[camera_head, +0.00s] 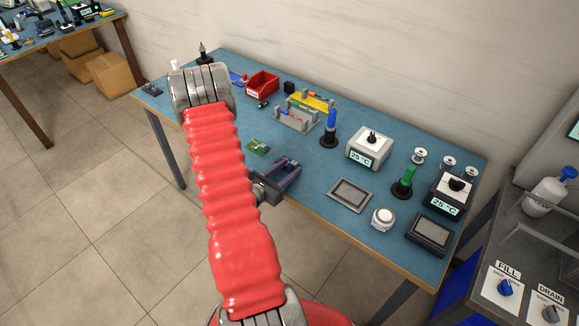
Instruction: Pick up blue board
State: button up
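My red arm rises through the middle of the view. My gripper (288,168) shows just right of it, over the front edge of the blue-topped workbench (310,183). Its two dark purple fingers look apart, with nothing clear between them. A small green circuit board (258,146) lies on the bench just beyond the gripper, close to the arm. A small blue item (236,77) lies farther back, left of a red bin, partly hidden by my arm's metal joint. I cannot tell whether it is a blue board.
A red bin (262,83), a grey board holder (295,119), soldering stations (369,148) and upright blue (331,122) and green (405,179) tools crowd the bench. A flat grey tray (350,194) lies near the front edge. A second bench (62,39) stands at upper left.

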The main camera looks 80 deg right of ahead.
jog(key=shift+s+d+f, duration=0.1)
jog(key=shift+s+d, duration=0.15)
jog(key=shift+d, duration=0.35)
jog(key=shift+c, duration=0.4)
grip_shut()
